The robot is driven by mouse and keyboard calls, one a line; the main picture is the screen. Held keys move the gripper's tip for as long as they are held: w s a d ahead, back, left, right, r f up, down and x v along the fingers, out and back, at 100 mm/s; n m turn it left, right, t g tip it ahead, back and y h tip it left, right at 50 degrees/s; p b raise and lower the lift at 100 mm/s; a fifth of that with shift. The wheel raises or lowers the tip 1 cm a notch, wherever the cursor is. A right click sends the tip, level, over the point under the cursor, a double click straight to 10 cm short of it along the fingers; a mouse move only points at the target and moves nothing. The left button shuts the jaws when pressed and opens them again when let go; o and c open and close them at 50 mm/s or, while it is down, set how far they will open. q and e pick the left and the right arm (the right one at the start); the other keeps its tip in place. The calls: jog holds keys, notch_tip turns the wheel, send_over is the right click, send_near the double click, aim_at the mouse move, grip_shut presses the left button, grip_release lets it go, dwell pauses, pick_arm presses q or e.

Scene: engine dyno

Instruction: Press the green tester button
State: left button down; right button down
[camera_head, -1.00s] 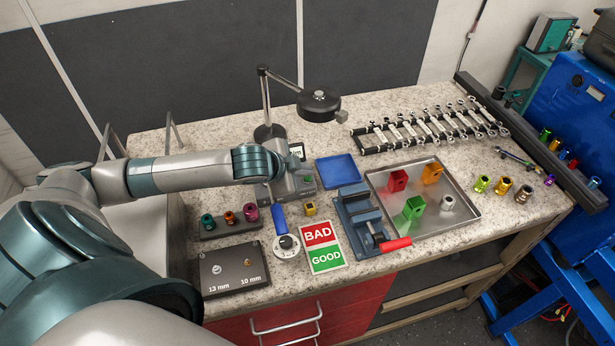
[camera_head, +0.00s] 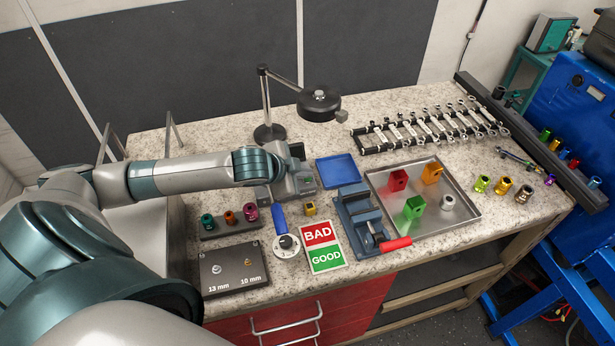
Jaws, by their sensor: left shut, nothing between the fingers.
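My left arm reaches in from the left over the bench. Its grey left gripper (camera_head: 305,182) is shut and empty, pointing down between the lamp and the yellow block. The tester is mostly or wholly hidden behind this gripper and wrist; its small screen does not show now. I cannot make out the green button. Whether the fingertips touch anything is hidden. My right gripper is not in view.
A magnifier lamp (camera_head: 319,103) stands behind the gripper. A blue tray (camera_head: 338,170), a blue vise (camera_head: 361,220) and a metal tray (camera_head: 470,209) lie to the right. In front are a dial (camera_head: 287,246), a BAD/GOOD card (camera_head: 322,247) and a socket rack (camera_head: 229,230).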

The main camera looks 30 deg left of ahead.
pick_arm(q)
jog(key=shift+r, duration=0.15)
jog(key=shift+r+p, duration=0.7)
dwell(0.3)
jog(key=shift+r, duration=2.5)
